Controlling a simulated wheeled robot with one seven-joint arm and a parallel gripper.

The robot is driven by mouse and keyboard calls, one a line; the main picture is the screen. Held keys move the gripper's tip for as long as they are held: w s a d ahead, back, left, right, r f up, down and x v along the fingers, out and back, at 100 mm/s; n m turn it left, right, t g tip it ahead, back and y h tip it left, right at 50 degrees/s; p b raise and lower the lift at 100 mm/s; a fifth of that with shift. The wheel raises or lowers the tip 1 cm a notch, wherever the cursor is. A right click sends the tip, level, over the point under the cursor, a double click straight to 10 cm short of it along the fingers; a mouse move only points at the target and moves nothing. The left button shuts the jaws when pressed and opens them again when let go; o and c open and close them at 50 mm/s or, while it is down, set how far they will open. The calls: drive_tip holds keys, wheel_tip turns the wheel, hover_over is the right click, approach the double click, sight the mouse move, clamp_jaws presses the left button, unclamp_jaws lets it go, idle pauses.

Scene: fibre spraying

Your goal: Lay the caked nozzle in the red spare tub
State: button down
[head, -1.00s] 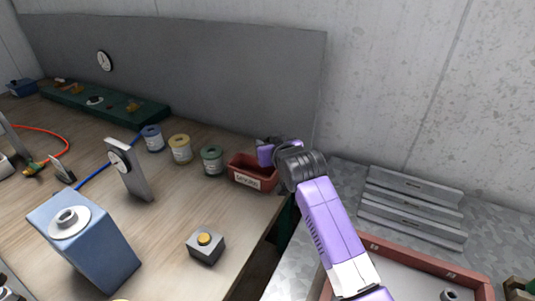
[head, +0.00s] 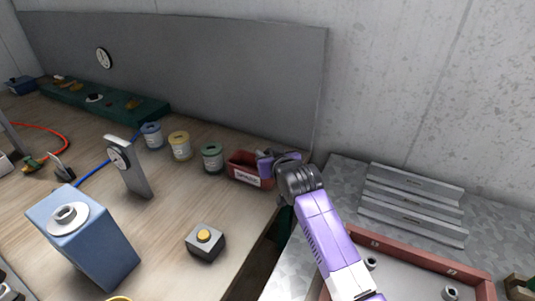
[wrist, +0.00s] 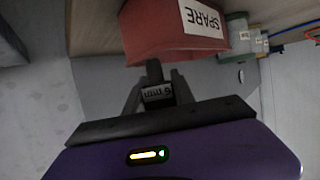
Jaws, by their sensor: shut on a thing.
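The red spare tub (head: 238,172) stands at the right end of the wooden bench, with a white label on its front. In the wrist view the tub (wrist: 160,40) fills the top middle, its SPARE label upside down. My gripper (head: 266,162) is at the tub's right rear side in the head view. In the wrist view its fingers (wrist: 154,84) are shut on a small dark piece with a pale marked band, the nozzle (wrist: 155,93). The fingertips overlap the tub's near edge in that view. Whether the nozzle is over the opening I cannot tell. Its caking is not clear.
Green (head: 212,158), yellow (head: 180,146) and blue (head: 152,136) spools stand left of the tub. A grey box with a yellow button (head: 204,241) sits in front. A red-rimmed tray (head: 400,249) is at the right. A grey panel (head: 220,80) rises behind the bench.

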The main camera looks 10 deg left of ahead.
drive_tip(key=shift+f, duration=0.1)
drive_tip(key=c, duration=1.1)
unclamp_jaws()
drive_tip(key=shift+o, duration=0.2)
drive_tip(key=shift+r+p, duration=0.7)
drive_tip(key=shift+r, duration=0.2)
drive_tip(key=p+v, duration=1.1)
drive_tip(key=v, duration=0.1)
drive_tip(key=shift+f+p, duration=0.15)
drive_tip(key=shift+p, duration=0.2)
